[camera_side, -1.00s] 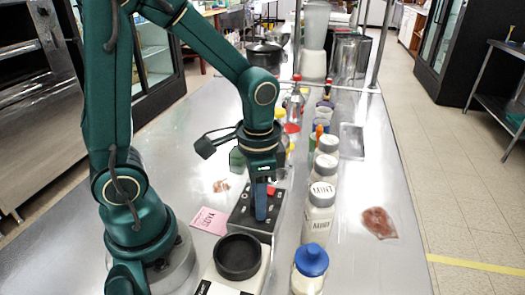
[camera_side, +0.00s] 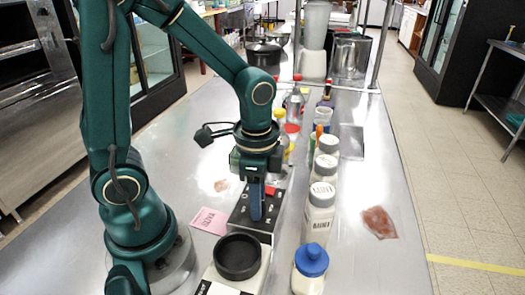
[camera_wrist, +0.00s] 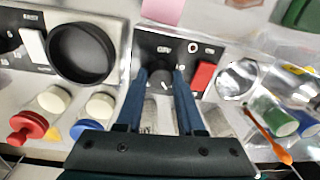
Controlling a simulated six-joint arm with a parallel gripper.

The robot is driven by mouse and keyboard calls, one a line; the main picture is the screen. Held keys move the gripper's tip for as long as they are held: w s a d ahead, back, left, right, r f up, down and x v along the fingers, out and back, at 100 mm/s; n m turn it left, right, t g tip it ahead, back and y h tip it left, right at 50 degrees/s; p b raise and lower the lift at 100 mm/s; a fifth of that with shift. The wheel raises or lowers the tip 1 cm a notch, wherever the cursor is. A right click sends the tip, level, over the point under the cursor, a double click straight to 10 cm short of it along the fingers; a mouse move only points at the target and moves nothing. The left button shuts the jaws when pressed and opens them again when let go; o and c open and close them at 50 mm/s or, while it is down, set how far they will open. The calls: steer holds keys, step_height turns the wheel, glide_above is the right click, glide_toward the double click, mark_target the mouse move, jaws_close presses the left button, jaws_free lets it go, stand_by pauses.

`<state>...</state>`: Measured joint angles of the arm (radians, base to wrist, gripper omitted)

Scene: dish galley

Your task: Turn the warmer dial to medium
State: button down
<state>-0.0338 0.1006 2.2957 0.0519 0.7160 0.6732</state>
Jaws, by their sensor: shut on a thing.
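The warmer is a box with a black control panel (camera_side: 240,219) on top, below my gripper (camera_side: 257,212) in the side view. In the wrist view the panel (camera_wrist: 147,41) carries white markings and a red switch (camera_wrist: 202,76). A dark round dial (camera_wrist: 161,86) sits between the two blue fingertips of my gripper (camera_wrist: 162,72). My gripper is shut on this dial, one finger on each side. The fingers hide part of the dial, and I cannot read its setting. In the side view the fingers hide the dial.
A scale-like unit with a black round top (camera_side: 237,257) stands in front of the warmer. White-labelled jars (camera_side: 319,213) and a blue-capped bottle (camera_side: 311,262) line its right. A pink card (camera_side: 210,221) lies on the left.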

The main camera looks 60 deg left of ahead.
steer(key=c, duration=0.5)
jaws_free()
steer(key=shift+d+r, duration=0.1)
steer(key=shift+r, duration=2.45)
